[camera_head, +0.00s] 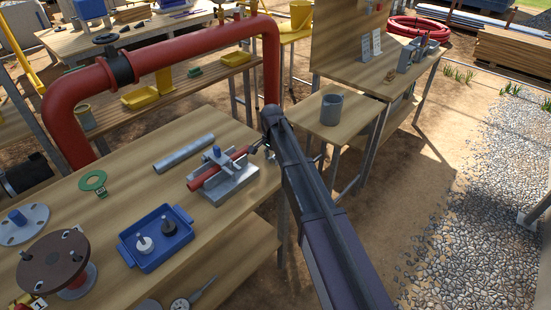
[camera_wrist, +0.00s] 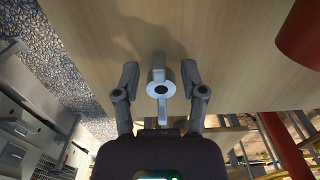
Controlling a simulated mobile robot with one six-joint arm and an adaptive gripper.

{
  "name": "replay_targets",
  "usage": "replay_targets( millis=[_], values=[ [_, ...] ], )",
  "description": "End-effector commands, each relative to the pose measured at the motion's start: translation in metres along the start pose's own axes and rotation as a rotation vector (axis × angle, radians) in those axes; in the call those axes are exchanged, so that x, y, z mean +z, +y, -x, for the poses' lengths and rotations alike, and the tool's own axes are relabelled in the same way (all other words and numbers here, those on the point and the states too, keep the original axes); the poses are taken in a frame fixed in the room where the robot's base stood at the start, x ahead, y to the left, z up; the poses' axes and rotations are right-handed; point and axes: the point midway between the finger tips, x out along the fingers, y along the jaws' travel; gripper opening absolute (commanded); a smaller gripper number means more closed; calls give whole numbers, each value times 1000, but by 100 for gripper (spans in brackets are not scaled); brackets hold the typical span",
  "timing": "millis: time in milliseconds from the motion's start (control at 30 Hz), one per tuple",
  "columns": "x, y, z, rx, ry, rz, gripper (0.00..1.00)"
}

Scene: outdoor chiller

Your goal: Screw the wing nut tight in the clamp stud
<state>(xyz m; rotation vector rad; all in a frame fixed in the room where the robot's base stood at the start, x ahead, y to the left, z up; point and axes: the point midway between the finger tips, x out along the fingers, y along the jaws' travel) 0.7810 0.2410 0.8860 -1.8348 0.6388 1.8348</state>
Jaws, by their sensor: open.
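The clamp (camera_head: 228,184) is a grey block on the wooden bench, with a red rod (camera_head: 205,179) lying through it. A short blue-topped piece (camera_head: 217,152) stands up on it; I cannot tell whether this is the stud. My gripper (camera_head: 264,148) is beside the clamp's right end, near the bench edge. I see no clear finger contact. The wing nut is too small to make out in the head view.
A grey tube (camera_head: 184,153) lies behind the clamp. A blue tray (camera_head: 157,238) with two small parts is at the front left. A red pipe (camera_head: 180,44) arches behind the bench. A grey cup (camera_head: 332,109) stands on the bench to the right. Bare wood separates these items.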

Motion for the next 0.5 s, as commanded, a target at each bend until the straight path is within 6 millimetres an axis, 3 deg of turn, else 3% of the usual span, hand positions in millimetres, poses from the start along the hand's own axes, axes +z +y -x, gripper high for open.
replay_targets(
  millis=[200,267,400,500],
  values=[
    [0,0,0,0,0,0,54],
    [0,0,0,0,0,0,39],
    [0,0,0,0,0,0,0],
    [0,0,0,0,0,0,0]
  ],
)
